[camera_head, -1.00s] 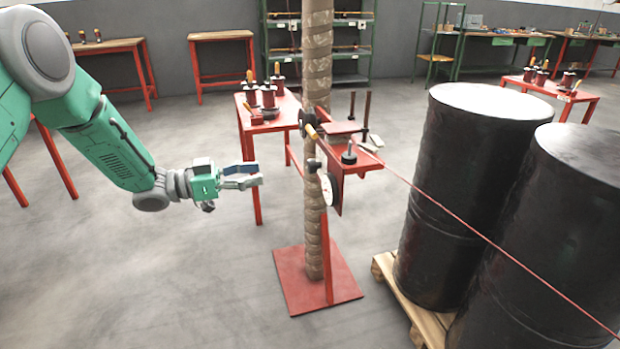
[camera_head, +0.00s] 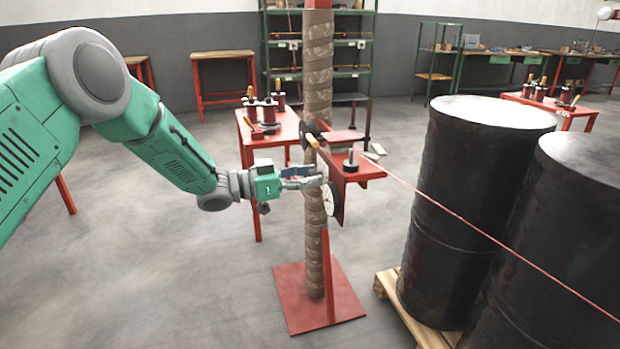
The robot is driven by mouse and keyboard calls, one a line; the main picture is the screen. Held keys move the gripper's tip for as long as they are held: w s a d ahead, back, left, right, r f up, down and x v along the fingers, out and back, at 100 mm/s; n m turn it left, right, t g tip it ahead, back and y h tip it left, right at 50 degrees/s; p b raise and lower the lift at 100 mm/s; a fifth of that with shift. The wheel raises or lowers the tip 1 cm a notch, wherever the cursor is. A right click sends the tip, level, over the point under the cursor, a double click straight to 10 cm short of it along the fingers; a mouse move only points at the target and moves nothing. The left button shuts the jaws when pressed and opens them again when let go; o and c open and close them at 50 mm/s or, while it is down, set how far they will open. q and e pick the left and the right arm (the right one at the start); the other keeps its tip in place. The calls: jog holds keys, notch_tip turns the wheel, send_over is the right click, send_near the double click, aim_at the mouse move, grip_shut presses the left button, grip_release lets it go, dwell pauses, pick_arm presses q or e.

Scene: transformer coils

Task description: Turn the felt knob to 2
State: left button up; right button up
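The red stand's machine has a round white dial (camera_head: 329,199) on its near side, facing left. The felt knob, a small black knob beside the dial in the earlier view, is hidden now behind my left gripper's fingers. My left gripper (camera_head: 308,177) comes in from the left at the knob's place, just above and left of the dial. Its fingers look apart, one bluish and one grey. I cannot tell whether they touch the knob. My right gripper is out of view.
A brown wrapped column (camera_head: 316,250) rises from a red base plate (camera_head: 290,305). A black-topped post (camera_head: 350,161) stands on the red bracket (camera_head: 362,172). A taut red line runs right, past black drums (camera_head: 470,200) on a pallet (camera_head: 395,305). Floor at left is open.

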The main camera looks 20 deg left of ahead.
pick_arm(q)
grip_shut()
jog(key=shift+m, duration=0.3)
jog(key=m, duration=0.3)
jog(key=shift+m, duration=0.4)
jog(key=m, duration=0.4)
jog(key=shift+s+f+m, duration=0.1)
jog(key=shift+m, duration=0.2)
jog(key=m+b, duration=0.1)
jog(key=m, duration=0.4)
jog(key=shift+d+f+m, duration=0.1)
jog(key=shift+f+m, duration=0.05)
jog(key=shift+m, duration=0.15)
jog(key=m+b, duration=0.2)
jog(key=m, duration=0.2)
jog(key=shift+s+f+m, duration=0.1)
jog(key=shift+f+m, duration=0.05)
jog(key=shift+m, duration=0.25)
jog(key=shift+m+b, duration=0.3)
